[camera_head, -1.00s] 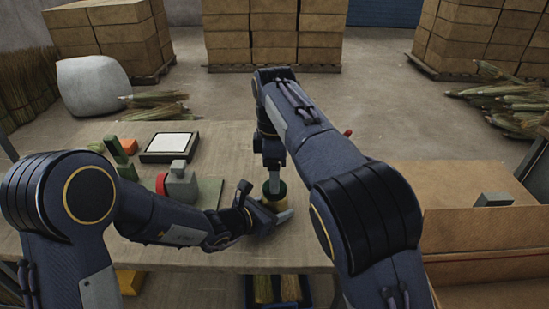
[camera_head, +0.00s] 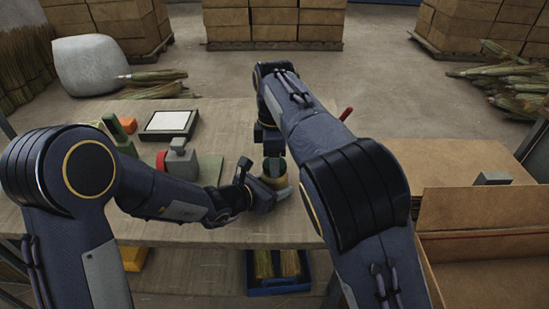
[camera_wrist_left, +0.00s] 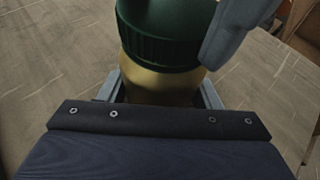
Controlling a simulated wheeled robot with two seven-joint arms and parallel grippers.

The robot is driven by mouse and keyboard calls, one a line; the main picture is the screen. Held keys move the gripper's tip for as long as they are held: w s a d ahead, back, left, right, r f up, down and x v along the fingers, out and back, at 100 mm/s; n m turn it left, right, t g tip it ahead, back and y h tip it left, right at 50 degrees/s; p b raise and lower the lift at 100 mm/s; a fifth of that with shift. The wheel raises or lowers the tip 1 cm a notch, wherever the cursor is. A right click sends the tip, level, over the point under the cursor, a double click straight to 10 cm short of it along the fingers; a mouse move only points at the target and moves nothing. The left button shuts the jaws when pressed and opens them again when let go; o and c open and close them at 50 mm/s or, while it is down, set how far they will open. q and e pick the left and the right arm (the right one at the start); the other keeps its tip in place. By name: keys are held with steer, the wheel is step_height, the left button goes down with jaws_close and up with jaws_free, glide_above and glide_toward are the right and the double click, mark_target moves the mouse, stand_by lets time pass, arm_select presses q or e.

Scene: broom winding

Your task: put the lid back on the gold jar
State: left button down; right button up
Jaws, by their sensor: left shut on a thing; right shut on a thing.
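The gold jar (camera_head: 283,181) stands at the table's front part, between the fingers of my left gripper (camera_head: 270,192), which is shut on it. In the left wrist view the jar's gold body (camera_wrist_left: 160,86) shows between the fingers. The dark green ribbed lid (camera_wrist_left: 165,38) is directly above the gold body, with no clear gap; I cannot tell whether it is seated. My right gripper (camera_head: 274,163) comes from above and is shut on the lid; one grey finger lies against the lid's right side in the left wrist view. In the head view my arms partly hide jar and lid.
On the table (camera_head: 225,140) are a framed white pad (camera_head: 170,122), a grey block-like item (camera_head: 178,160) beside something red, and green and orange pieces (camera_head: 127,124). An open cardboard box (camera_head: 470,195) is at the right. A blue bin (camera_head: 278,272) is below the front edge.

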steer(key=m, duration=0.5)
steer(key=shift+m, duration=0.3)
steer(key=m, duration=0.9)
steer(key=shift+m, duration=0.4)
steer(key=m, duration=0.6)
steer(key=o, duration=1.2)
steer(key=shift+c, duration=0.2)
step_height(320, 180, up, 12)
